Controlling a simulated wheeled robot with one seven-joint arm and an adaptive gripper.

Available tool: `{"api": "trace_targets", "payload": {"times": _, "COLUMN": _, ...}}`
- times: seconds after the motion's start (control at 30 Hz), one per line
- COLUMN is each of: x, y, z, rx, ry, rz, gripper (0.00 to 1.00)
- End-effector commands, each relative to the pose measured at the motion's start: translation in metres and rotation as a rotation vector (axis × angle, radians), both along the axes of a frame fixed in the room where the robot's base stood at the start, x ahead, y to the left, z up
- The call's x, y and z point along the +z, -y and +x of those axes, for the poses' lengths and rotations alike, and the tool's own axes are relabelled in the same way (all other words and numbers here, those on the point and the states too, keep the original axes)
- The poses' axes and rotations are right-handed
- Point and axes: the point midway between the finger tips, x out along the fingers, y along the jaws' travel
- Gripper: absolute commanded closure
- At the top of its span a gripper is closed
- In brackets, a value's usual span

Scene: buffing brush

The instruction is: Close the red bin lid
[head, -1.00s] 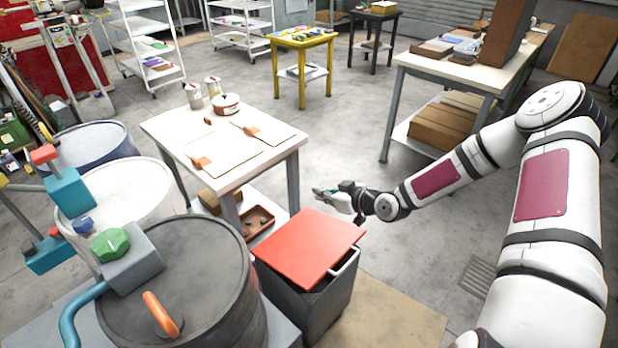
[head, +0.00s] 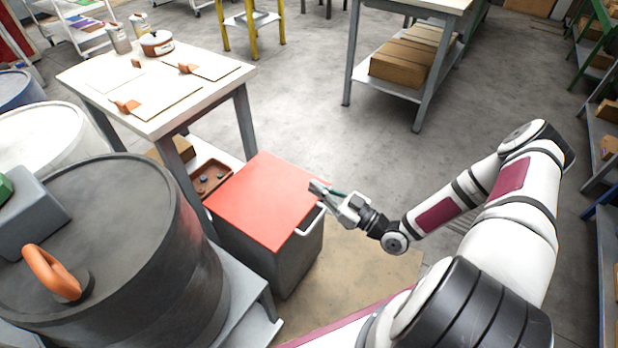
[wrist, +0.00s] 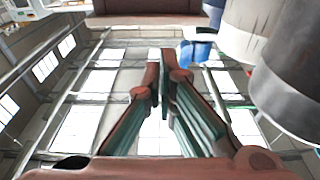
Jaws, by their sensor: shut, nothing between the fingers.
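The red bin lid (head: 265,203) lies across the top of the dark grey bin (head: 270,265), and I see no clear gap along its front edge. A white handle (head: 312,218) shows on the bin's right side. My gripper (head: 318,188) is shut and empty at the lid's right corner. In the head view its tips overlap the lid's edge; I cannot tell whether they touch it. The wrist view shows the two fingers (wrist: 166,70) together at the tips, with bright windows behind and no lid I can make out.
A large dark drum (head: 110,230) with an orange handle stands left of the bin. A white-topped table (head: 150,85) with boards and pots is behind it. A brown tray (head: 212,177) sits on its lower shelf. Floor to the right (head: 330,130) is clear.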

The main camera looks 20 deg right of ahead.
Motion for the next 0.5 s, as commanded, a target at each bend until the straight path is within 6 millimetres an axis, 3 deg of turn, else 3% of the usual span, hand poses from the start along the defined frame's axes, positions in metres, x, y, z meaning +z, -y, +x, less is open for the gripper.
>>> {"api": "trace_targets", "payload": {"times": 0.03, "x": -0.018, "y": 0.003, "z": 0.000, "rx": -0.004, "ry": 0.021, "rz": 0.016, "gripper": 1.00}}
{"api": "trace_targets", "payload": {"times": 0.1, "x": -0.032, "y": 0.005, "z": -0.005, "rx": -0.002, "ry": 0.052, "rz": 0.037, "gripper": 1.00}}
{"api": "trace_targets", "payload": {"times": 0.5, "x": -0.101, "y": 0.016, "z": -0.022, "rx": -0.001, "ry": 0.114, "rz": 0.075, "gripper": 1.00}}
